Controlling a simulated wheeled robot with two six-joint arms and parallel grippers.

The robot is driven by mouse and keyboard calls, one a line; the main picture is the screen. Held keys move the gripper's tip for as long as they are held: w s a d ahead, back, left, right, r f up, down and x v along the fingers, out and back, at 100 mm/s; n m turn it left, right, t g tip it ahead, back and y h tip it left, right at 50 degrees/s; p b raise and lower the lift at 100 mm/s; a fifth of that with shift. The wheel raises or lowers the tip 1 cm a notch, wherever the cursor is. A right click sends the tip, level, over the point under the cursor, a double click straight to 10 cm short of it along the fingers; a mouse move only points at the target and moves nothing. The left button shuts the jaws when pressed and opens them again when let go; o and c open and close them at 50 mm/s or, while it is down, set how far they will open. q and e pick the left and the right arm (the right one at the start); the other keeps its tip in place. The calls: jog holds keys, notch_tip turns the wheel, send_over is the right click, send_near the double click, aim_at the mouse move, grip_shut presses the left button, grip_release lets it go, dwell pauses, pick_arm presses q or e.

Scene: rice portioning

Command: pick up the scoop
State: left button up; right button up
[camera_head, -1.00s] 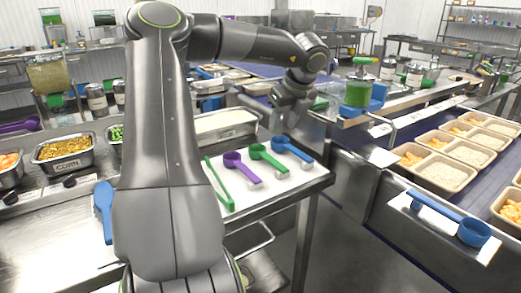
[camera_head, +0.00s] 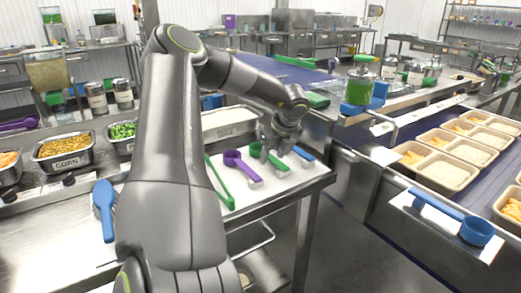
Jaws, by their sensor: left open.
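Several scoops lie on the white mat (camera_head: 241,190) of the metal table. A purple scoop (camera_head: 234,159) is at the left, a green scoop (camera_head: 280,167) in the middle, and a blue scoop (camera_head: 303,154) at the right. My left gripper (camera_head: 274,153) is open, low over the green scoop's bowl end and beside the blue scoop. It hides part of both scoops; I cannot tell if it touches either. Another blue scoop (camera_head: 474,231) lies on a white board at the right. My right gripper is not in view.
Green tongs (camera_head: 219,182) lie left of the purple scoop. A blue utensil (camera_head: 104,205) lies further left, by the corn pan (camera_head: 64,152). A white container (camera_head: 230,119) stands behind the mat. Food trays (camera_head: 445,172) stand on the conveyor at the right.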

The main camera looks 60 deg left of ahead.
pick_arm(q)
jog(key=shift+a+f, duration=0.15)
jog(key=shift+f, duration=0.15)
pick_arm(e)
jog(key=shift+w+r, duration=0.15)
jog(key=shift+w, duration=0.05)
pick_arm(q)
grip_shut()
jog(key=shift+r, duration=0.15)
jog(key=shift+r, duration=0.3)
notch_tip(320, 180, up, 7)
jog(key=shift+r+p, duration=0.2)
jog(key=shift+p, duration=0.85)
notch_tip(320, 180, up, 8)
jog(key=p, duration=0.2)
send_over(273, 158)
jog(key=shift+a+f, duration=0.1)
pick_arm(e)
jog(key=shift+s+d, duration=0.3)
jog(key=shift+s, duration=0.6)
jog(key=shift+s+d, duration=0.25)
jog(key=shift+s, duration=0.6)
